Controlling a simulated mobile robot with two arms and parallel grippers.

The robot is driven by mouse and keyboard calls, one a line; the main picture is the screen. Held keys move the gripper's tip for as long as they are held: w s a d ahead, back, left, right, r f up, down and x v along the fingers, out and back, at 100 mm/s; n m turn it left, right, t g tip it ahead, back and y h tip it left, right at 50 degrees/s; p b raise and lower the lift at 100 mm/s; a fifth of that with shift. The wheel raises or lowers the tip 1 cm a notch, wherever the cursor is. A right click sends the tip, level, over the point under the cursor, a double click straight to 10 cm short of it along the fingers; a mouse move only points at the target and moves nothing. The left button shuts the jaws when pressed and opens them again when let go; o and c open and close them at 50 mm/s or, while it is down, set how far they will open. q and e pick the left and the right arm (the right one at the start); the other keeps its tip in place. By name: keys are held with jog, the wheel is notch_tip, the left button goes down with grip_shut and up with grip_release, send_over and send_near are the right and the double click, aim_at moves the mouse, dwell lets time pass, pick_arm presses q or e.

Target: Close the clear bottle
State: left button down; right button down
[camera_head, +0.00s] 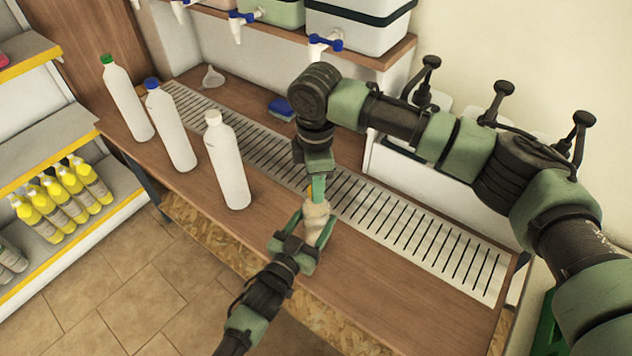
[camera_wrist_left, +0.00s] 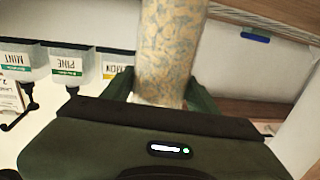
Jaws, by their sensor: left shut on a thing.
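The clear bottle (camera_head: 316,224) stands near the front edge of the wooden counter, by the metal drain grate. It looks pale and mottled in the left wrist view (camera_wrist_left: 172,50). My left gripper (camera_head: 304,238) is shut around it, with a finger on each side. My right gripper (camera_head: 318,188) points down directly over the bottle's top, its green fingers at or just above the neck. Those fingers hide the bottle's mouth, so I cannot tell whether a cap is there or whether they grip one.
White bottles with a green cap (camera_head: 128,98), a blue cap (camera_head: 171,126) and a pale cap (camera_head: 227,160) stand left on the counter. A funnel (camera_head: 213,77) and blue sponge (camera_head: 281,109) lie behind. Drums with taps (camera_head: 357,27) sit on the shelf above. The counter's right end (camera_head: 400,300) is clear.

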jog(key=shift+m, duration=0.9)
jog(key=c, duration=1)
grip_release()
notch_tip(320, 180, up, 12)
pick_arm(q)
jog(key=shift+c, duration=1.8)
grip_release()
